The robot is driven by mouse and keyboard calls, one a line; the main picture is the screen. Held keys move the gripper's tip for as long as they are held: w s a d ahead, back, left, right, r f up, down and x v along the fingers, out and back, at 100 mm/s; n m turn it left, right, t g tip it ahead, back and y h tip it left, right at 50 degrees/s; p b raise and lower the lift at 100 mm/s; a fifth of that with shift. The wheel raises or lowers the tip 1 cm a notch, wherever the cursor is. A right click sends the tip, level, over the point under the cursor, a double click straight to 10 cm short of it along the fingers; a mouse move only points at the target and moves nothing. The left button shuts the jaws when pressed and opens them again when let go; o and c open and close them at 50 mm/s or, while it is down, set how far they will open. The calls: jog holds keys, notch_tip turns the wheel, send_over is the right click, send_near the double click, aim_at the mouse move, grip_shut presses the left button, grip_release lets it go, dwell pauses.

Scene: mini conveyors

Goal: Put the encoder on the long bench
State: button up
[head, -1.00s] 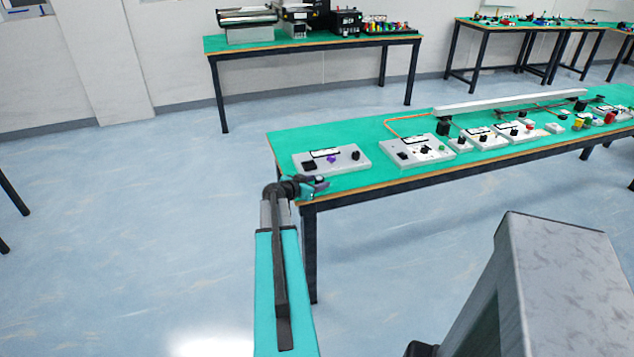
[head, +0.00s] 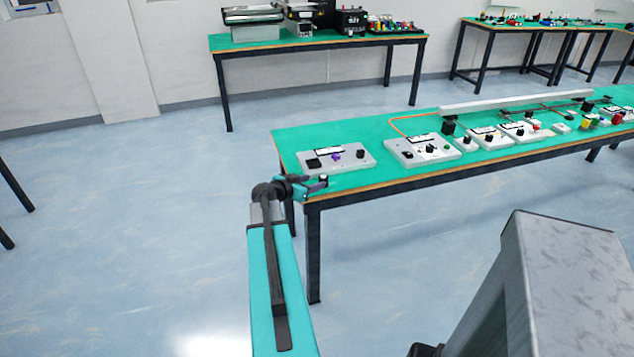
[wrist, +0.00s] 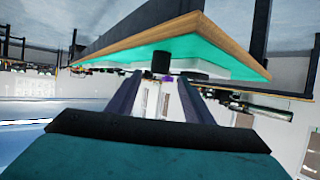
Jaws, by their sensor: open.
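A small black cylinder, which looks like the encoder (head: 323,179), stands on the near left corner of the long green-topped bench (head: 350,181). In the wrist view, the cylinder (wrist: 161,62) touches the green bench top, and the picture is upside down. My gripper (head: 317,184) is at this corner, reaching in from the left. In the wrist view, my gripper (wrist: 161,76) has its fingers apart, one on each side of the cylinder, with gaps showing. The fingers hide part of the cylinder in the head view.
A grey panel with a purple knob (head: 336,158) lies just behind the gripper. Another panel (head: 422,151) and small conveyor parts stand farther right. A second bench (head: 320,46) with machines stands against the back wall.

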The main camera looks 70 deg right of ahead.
jog(key=shift+b+v, duration=0.5)
jog(key=shift+v, duration=2.4)
jog(key=w+a+f+n+t+y, duration=0.1)
jog(key=w+a+f+n+y, duration=0.4)
jog(key=a+f, duration=1)
jog(key=w+a+f+n+t+y, duration=0.15)
jog(key=w+a+f+n, duration=0.4)
jog(key=a+f, duration=0.95)
jog(key=s+a+f+n+g+y, duration=0.1)
jog(key=s+a+f+n+y, duration=0.1)
jog(key=a, duration=1)
jog(key=s+a+f+n+g+y, duration=0.2)
jog(key=s+a+f+n, duration=0.3)
jog(key=a, duration=0.7)
jog(key=s+a+f+n+g+y, duration=0.1)
jog(key=s+a+f+n+y, duration=0.1)
jog(key=s+a, duration=0.5)
jog(key=a+f+n, duration=0.1)
jog(key=a+f, duration=0.1)
jog(key=a, duration=0.4)
jog(key=shift+s+f+y, duration=0.3)
jog(key=shift+y, duration=0.05)
jog(key=shift+n, duration=0.25)
